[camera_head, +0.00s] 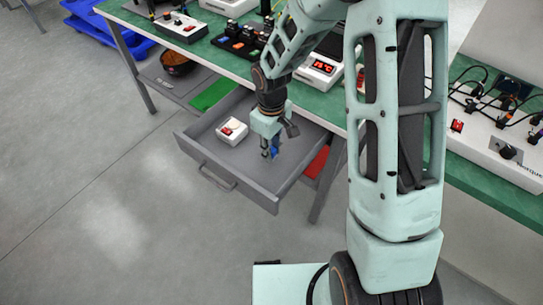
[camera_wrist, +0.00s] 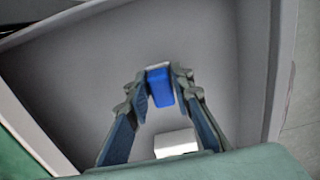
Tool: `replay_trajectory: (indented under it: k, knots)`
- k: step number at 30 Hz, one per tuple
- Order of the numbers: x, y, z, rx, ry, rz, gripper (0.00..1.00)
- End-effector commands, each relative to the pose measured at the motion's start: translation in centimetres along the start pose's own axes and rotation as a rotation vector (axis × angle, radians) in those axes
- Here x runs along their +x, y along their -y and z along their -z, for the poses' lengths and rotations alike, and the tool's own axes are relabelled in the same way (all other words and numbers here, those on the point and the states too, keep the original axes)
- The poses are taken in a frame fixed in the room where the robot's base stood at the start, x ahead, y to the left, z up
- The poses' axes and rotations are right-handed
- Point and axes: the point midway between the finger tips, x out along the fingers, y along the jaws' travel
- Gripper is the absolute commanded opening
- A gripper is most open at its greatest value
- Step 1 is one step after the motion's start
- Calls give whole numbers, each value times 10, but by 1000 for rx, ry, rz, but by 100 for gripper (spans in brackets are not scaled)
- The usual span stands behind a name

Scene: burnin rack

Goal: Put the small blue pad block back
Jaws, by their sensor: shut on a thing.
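The small blue pad block (camera_wrist: 161,88) is between the two fingertips of my gripper (camera_wrist: 160,82) in the wrist view. It has a pale top edge. In the head view, my gripper (camera_head: 270,151) points down over the open grey drawer (camera_head: 238,178), and the blue block (camera_head: 275,146) shows at its fingertips. My gripper is shut on the block. I cannot tell whether the block touches the drawer floor.
A white box with a red switch (camera_head: 232,131) lies in the drawer, left of my gripper. A second bench with a white panel (camera_head: 497,142) stands at the right. The floor in front is clear.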

Motion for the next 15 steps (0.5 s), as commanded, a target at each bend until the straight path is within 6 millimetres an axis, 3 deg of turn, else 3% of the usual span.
replay_trajectory:
  k: [5,15]
  knots:
    - [29,1,-1,-1,2,2,0]
    - [32,0,-1,0,0,1,0]
